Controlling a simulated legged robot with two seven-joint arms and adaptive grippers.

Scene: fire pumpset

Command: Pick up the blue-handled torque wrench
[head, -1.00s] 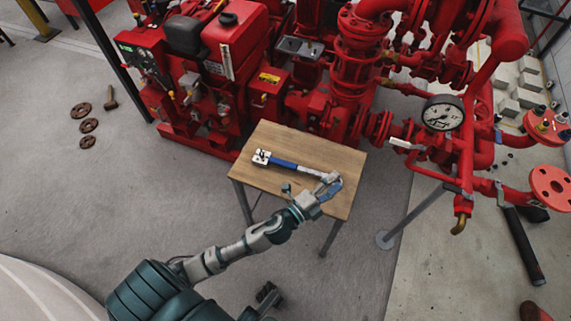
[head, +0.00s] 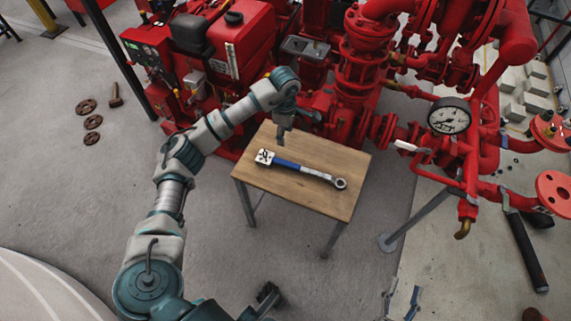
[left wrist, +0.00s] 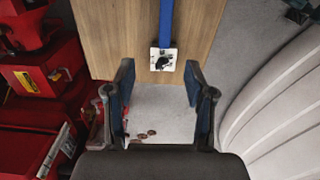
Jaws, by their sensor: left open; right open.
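The blue-handled torque wrench (head: 288,164) lies flat on the small wooden table (head: 310,197), its square white head at the left and a ring end at the right. My left gripper (head: 295,126) is open and empty above the table's back edge, behind the wrench and apart from it. In the left wrist view, the wrench's blue handle (left wrist: 166,25) and white head show beyond the open fingers (left wrist: 158,68). The wrench's ring end is out of that view. My right gripper (head: 402,299) shows at the bottom edge of the head view, open and empty, off the table.
The red pumpset (head: 365,70) stands close behind the table, with pipes and a pressure gauge (head: 449,116) at the right. The floor before the table is mostly clear.

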